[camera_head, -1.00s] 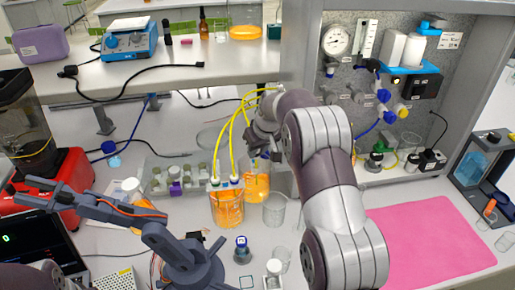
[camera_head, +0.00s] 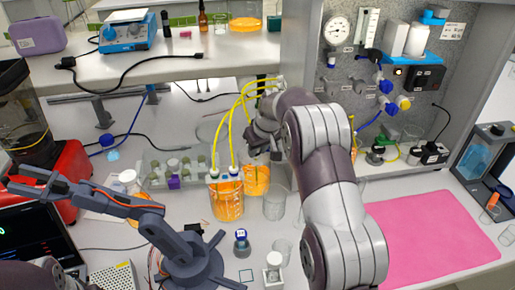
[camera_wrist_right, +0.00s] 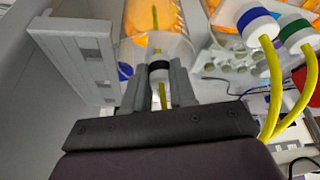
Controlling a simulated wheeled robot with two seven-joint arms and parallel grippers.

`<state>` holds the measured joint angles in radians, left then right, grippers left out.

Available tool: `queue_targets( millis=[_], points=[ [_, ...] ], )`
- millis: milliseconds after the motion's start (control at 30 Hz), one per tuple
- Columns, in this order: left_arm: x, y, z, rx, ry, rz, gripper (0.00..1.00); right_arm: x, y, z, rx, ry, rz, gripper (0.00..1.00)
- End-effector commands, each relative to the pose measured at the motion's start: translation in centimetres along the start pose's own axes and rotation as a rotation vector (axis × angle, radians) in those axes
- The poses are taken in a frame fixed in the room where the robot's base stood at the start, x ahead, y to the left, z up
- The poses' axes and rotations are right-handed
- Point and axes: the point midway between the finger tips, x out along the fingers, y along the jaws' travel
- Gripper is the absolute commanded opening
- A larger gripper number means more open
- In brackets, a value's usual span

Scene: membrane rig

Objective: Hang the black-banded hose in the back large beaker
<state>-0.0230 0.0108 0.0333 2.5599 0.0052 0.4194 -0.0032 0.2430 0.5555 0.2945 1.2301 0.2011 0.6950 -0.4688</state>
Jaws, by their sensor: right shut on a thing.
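My right gripper (camera_head: 258,150) is over the back large beaker (camera_head: 257,182), which holds orange liquid. In the right wrist view the fingers (camera_wrist_right: 159,88) are shut on the yellow hose at its white fitting with a black band (camera_wrist_right: 159,70). The hose's far end (camera_wrist_right: 155,18) points into the beaker and shows against the orange liquid. I cannot tell whether the fitting touches the rim. The front large beaker (camera_head: 227,203) also holds orange liquid. Blue- and green-banded hoses (camera_wrist_right: 262,25) hang there. My left gripper is out of view.
An empty clear beaker (camera_head: 274,204) stands close to the right of the orange beakers. A rack of vials (camera_head: 172,172) is to their left. A small dark desktop arm (camera_head: 150,218) stands at front left. The pink mat (camera_head: 430,235) is clear.

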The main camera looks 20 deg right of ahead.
Motion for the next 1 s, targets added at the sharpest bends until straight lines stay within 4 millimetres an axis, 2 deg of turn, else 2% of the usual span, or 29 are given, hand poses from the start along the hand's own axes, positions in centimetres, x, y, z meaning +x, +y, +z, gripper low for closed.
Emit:
queue_targets(
  millis=[500,533,600,867,1000],
  points=[
    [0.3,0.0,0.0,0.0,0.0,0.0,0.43,0.5,0.0,0.2,0.0,0.001,0.0,0.0],
    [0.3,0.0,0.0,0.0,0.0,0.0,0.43,0.5,0.0,0.2,0.0,0.001,0.0,0.32],
    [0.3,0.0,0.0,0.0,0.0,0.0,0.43,0.5,0.0,0.2,0.0,0.001,0.0,0.55],
    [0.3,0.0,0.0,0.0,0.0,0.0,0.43,0.5,0.0,0.2,0.0,0.0,0.0,0.55],
    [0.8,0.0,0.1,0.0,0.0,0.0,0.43,-0.7,0.0,0.2,0.0,0.003,0.001,0.55]
  ],
)
